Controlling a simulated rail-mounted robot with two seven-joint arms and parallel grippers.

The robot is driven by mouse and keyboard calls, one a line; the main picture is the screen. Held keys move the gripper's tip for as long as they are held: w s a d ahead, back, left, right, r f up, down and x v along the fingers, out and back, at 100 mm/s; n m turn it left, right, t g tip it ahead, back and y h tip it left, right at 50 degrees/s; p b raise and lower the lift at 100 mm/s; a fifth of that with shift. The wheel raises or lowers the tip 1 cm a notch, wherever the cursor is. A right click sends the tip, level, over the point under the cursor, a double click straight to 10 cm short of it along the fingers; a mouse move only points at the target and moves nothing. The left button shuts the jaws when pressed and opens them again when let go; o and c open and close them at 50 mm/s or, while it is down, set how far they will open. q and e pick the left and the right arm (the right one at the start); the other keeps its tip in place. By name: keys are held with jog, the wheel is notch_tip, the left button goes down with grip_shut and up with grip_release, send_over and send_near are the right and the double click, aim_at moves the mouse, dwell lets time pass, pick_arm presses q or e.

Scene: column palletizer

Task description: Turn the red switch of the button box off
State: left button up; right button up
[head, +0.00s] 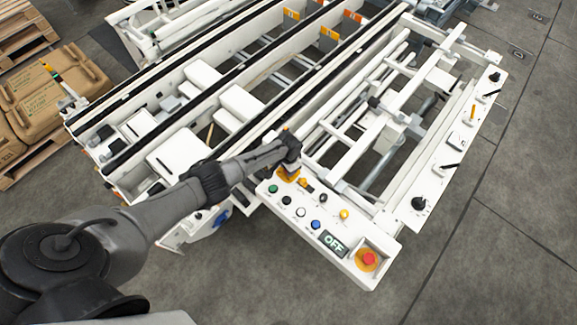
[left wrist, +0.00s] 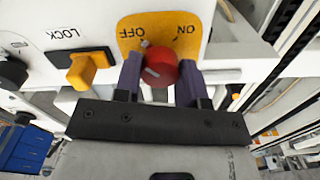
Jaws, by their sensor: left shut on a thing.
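The red switch (left wrist: 161,66) sits on a yellow plate (left wrist: 128,25) marked OFF and ON, which appear upside down in the left wrist view. My left gripper (left wrist: 160,76) has its two purple fingers on either side of the red knob, shut on it. A small pale mark shows on the knob; I cannot tell for sure which word the knob points to. In the head view my left gripper (head: 289,158) covers the switch at the far left end of the white button box (head: 300,226). The box's display (head: 333,243) reads OFF. My right gripper is not in view.
A yellow LOCK switch (left wrist: 82,70) sits close beside the red one. Several coloured buttons and a red emergency stop (head: 368,259) are along the box. White conveyor rails (head: 215,100) lie behind. The grey floor (head: 480,260) at the right is clear.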

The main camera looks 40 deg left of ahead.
pick_arm(q)
jog(key=shift+n, duration=0.3)
jog(key=o, duration=0.9)
jog(key=shift+r, duration=0.1)
jog(key=shift+r, duration=0.3)
jog(key=shift+r+p, duration=1.9)
jog(key=shift+r, duration=4.65)
